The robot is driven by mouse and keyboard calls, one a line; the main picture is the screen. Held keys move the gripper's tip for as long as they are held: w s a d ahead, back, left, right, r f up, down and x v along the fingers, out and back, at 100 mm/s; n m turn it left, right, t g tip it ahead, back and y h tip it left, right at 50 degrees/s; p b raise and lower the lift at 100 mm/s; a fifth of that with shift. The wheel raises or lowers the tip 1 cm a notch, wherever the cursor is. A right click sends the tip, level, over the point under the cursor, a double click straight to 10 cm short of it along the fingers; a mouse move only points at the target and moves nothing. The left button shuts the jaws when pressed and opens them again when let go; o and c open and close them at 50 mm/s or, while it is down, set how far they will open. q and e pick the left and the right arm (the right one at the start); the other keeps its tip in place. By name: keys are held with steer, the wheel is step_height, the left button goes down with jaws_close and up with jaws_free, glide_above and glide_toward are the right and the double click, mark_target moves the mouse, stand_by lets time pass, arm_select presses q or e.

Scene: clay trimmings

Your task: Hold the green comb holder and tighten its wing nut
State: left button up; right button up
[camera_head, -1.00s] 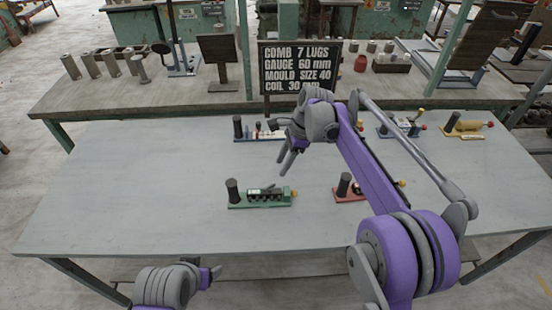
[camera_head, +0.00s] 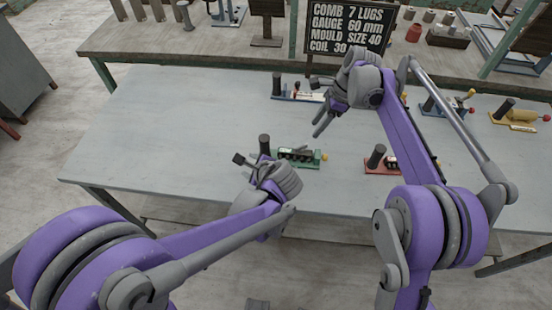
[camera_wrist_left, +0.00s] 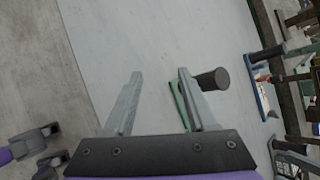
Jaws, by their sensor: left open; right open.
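The green comb holder (camera_head: 316,159) stands on the grey table with a black upright handle (camera_head: 265,145) at its left end. A yellow-orange knob (camera_head: 324,157), perhaps the wing nut, shows at its right end. My left gripper (camera_head: 250,163) is beside the handle end, and its wrist hides part of the base. In the left wrist view the left gripper (camera_wrist_left: 160,76) is open and empty; the handle (camera_wrist_left: 213,79) is just outside its right finger, which partly hides the green base (camera_wrist_left: 179,104). My right gripper (camera_head: 322,126) is open and empty above the table, behind the green holder.
A blue holder (camera_head: 297,96) is farther back, with another blue one (camera_head: 440,108) and a yellow one (camera_head: 515,122) at right. A black sign (camera_head: 348,29) stands behind. The table's left side is clear.

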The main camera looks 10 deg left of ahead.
mark_target(267, 152)
arm_select(q)
steer(key=w+d+f+m+t, duration=0.1)
steer(key=d+m, duration=0.1)
steer(key=w+d+f+m+t+y, duration=0.1)
steer(key=w+m, duration=0.1)
steer(key=m, duration=0.1)
steer(key=w+d+f+m+y, duration=0.1)
steer(key=w+d+m, duration=0.1)
steer(key=shift+w+d+m+t, duration=0.2)
steer(key=shift+d+m+t, duration=0.1)
steer(key=shift+m+t, duration=0.1)
steer(key=shift+w+d+f+m+y, duration=0.2)
steer(key=shift+d+m+y, duration=0.1)
steer(key=shift+m, duration=0.1)
steer(key=x, duration=1)
steer(key=shift+w+a, duration=0.2)
steer(key=shift+w, duration=0.15)
jaws_close()
